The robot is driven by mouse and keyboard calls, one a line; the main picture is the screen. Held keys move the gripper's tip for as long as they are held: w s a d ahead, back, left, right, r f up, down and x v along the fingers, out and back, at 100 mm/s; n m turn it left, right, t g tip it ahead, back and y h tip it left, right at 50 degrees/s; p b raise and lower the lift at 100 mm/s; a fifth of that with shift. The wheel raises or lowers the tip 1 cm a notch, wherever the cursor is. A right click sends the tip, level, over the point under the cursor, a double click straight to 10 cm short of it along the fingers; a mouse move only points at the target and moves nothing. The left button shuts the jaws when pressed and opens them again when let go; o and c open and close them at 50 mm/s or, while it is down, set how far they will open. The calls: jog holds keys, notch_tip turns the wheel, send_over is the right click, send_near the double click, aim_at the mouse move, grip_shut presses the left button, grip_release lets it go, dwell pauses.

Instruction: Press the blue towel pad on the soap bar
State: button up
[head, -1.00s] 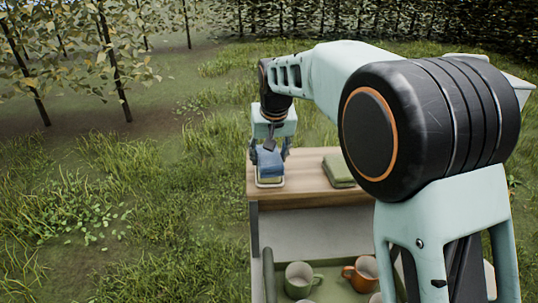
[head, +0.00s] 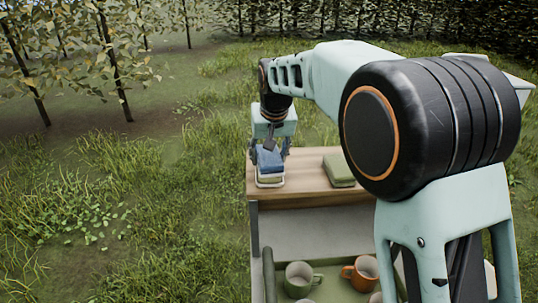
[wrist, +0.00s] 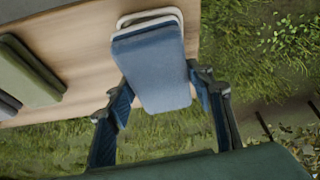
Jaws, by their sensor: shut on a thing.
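The blue towel pad (head: 269,159) is between the fingers of my gripper (head: 269,154), which is shut on it. In the wrist view the pad (wrist: 155,75) fills the space between the two fingers (wrist: 163,95). Just below the pad is a pale-rimmed dish (head: 270,186) at the left end of the wooden top. Its rim (wrist: 150,16) shows beyond the pad in the wrist view. A thin layer shows between pad and dish in the head view. The soap bar is mostly hidden, and I cannot tell whether the pad touches it.
A folded green cloth (head: 339,170) lies on the wooden top (head: 308,180), right of the dish. It also shows in the wrist view (wrist: 28,75). A green mug (head: 300,278) and an orange mug (head: 362,274) stand on the lower level. Grass surrounds the stand.

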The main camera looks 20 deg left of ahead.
aim_at(269, 154)
jog(key=shift+r+p, duration=2.75)
jog(key=shift+r, duration=0.8)
jog(key=shift+f, duration=0.1)
